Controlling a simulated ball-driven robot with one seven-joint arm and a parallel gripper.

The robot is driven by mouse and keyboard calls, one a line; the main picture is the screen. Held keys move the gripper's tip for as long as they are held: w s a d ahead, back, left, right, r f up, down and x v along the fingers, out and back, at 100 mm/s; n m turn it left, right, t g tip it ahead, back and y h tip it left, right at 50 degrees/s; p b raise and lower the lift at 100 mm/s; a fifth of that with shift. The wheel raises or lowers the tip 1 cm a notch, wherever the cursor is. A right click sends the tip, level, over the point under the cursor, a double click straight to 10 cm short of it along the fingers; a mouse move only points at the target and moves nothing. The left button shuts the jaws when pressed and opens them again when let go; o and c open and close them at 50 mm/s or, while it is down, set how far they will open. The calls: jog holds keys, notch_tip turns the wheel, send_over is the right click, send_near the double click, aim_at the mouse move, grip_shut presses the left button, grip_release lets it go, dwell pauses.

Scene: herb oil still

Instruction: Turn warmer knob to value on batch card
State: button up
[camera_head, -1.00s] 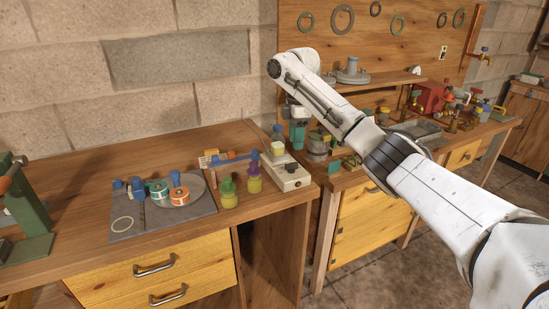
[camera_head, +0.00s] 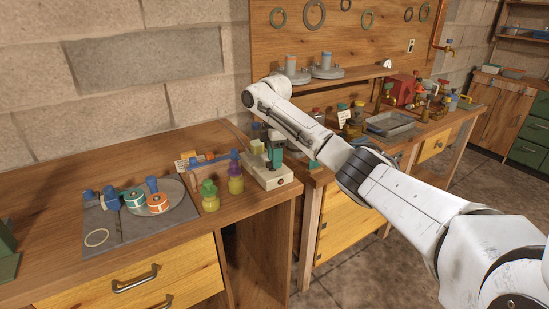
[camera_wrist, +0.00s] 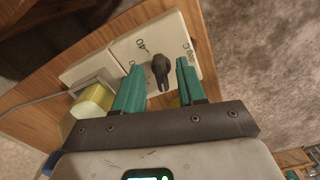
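The warmer (camera_head: 279,181) is a pale box near the right end of the left bench. In the wrist view its face (camera_wrist: 195,28) shows "40" and "deg C". Its dark knob (camera_wrist: 160,70) lies between my fingertips, with visible gaps on both sides. My gripper (camera_wrist: 157,70) is open, with teal fingers pointing at the warmer's face; in the head view my gripper (camera_head: 275,156) is just over the warmer. The knob is hidden in the head view. A small pale card (camera_head: 182,166) stands behind the tray; its writing is too small to read.
Green (camera_head: 209,198) and purple-capped (camera_head: 235,179) bottles stand left of the warmer. A grey mat (camera_head: 110,232) holds a round tray with tape rolls. Another card (camera_head: 343,117) stands on the right bench.

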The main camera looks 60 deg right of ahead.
jog(key=shift+f, duration=0.2)
grip_shut()
dwell(0.3)
